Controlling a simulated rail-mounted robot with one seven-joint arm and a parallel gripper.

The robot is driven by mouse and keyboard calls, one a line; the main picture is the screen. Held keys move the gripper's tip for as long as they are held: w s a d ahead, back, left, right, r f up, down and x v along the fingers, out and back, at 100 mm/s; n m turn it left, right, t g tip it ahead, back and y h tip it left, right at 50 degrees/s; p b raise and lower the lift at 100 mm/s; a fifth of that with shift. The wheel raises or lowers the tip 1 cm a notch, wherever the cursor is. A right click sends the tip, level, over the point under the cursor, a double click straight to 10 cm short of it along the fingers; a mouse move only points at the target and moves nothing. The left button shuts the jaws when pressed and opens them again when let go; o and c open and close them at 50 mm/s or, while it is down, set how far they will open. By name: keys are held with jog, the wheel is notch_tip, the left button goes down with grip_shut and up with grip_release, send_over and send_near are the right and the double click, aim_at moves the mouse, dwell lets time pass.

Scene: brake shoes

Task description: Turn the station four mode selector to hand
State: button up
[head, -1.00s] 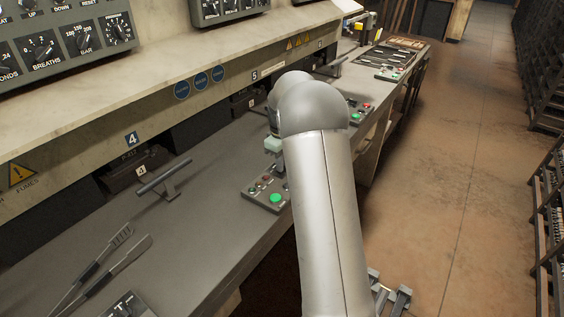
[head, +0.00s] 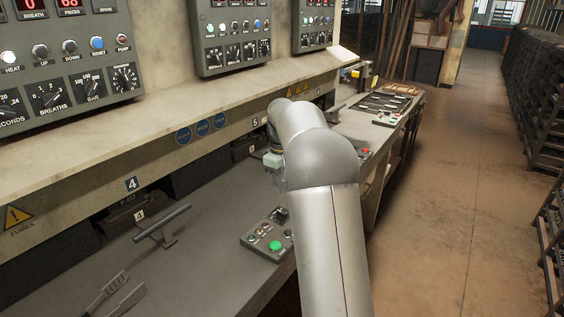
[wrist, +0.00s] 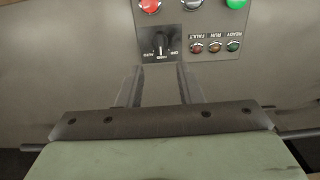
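The station four control box (head: 266,238) sits on the bench front, with a large green button and a black mode selector (head: 281,214). In the wrist view the selector knob (wrist: 161,42) appears upside down, above labels that seem to read AUTO, HAND and OFF. Its white mark points toward the middle label, HAND. My gripper (head: 276,184) is above and behind the box, apart from it. In the wrist view my gripper (wrist: 160,72) has its two fingers spread with nothing between them; the knob lies just beyond the fingertips.
A bar handle (head: 162,222) stands on the bench left of the box, by the number 4 plate (head: 131,184). Tongs (head: 112,296) lie at the near left. Red, amber and green lamps (wrist: 215,48) sit beside the selector. Wall panels (head: 70,60) rise behind.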

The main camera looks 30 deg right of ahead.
notch_tip(320, 180, up, 8)
dwell(0.5)
jog(key=s+a+f+m, duration=0.3)
jog(key=s+a, duration=0.9)
jog(key=s, duration=0.4)
jog(key=s+a+f+m, duration=0.1)
jog(key=s+a+f, duration=0.2)
jog(key=s, duration=0.6)
jog(key=s+a+f+m, duration=0.1)
jog(key=s+a+f, duration=0.2)
jog(key=s+f, duration=0.3)
jog(key=s, duration=0.3)
jog(key=shift+s+f+m, duration=0.3)
jog(key=shift+s, duration=0.05)
